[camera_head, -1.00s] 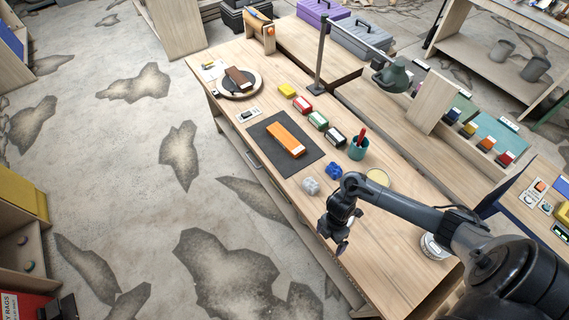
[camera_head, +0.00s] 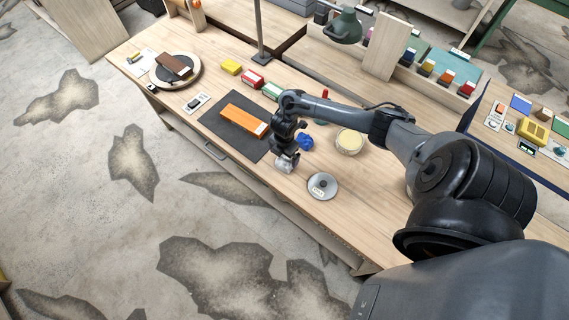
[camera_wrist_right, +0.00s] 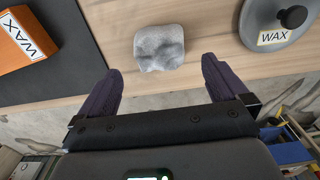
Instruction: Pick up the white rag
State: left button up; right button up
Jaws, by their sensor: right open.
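The white rag (camera_head: 284,166) is a small crumpled greyish-white cloth on the wooden bench, right of the dark mat. In the right wrist view the rag (camera_wrist_right: 159,47) lies ahead of the fingertips, about centred between them. My right gripper (camera_head: 288,156) is low over the rag and partly hides it in the head view. In the right wrist view the right gripper (camera_wrist_right: 161,68) is open, with nothing between its two dark fingers. My left gripper is not in view.
A blue rag (camera_head: 304,142) lies close behind the gripper. A grey lid with a knob and WAX label (camera_head: 322,187) is to the right, and an open tin (camera_head: 350,141) behind. An orange block (camera_head: 243,120) lies on the dark mat (camera_head: 222,129) to the left.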

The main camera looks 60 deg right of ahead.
aim_at(284, 160)
jog(key=shift+d+f+b, duration=0.15)
jog(key=shift+f+b, duration=0.25)
jog(key=shift+f, duration=2.4)
jog(key=c, duration=0.9)
jog(key=shift+c, duration=0.2)
jog(key=shift+r, duration=0.1)
jog(key=shift+r, duration=0.4)
notch_tip(284, 160, up, 4)
jog(key=shift+f+p, duration=0.2)
jog(key=shift+p, duration=0.3)
jog(key=s+d+r, duration=0.2)
jog(key=s+r, duration=0.1)
jog(key=s, duration=0.2)
jog(key=s+d+r+p, duration=0.1)
jog(key=s+d+r, duration=0.1)
jog(key=s, duration=0.3)
jog(key=shift+s+d+r, duration=0.25)
jog(key=shift+d+r, duration=0.1)
jog(key=shift+r, duration=0.35)
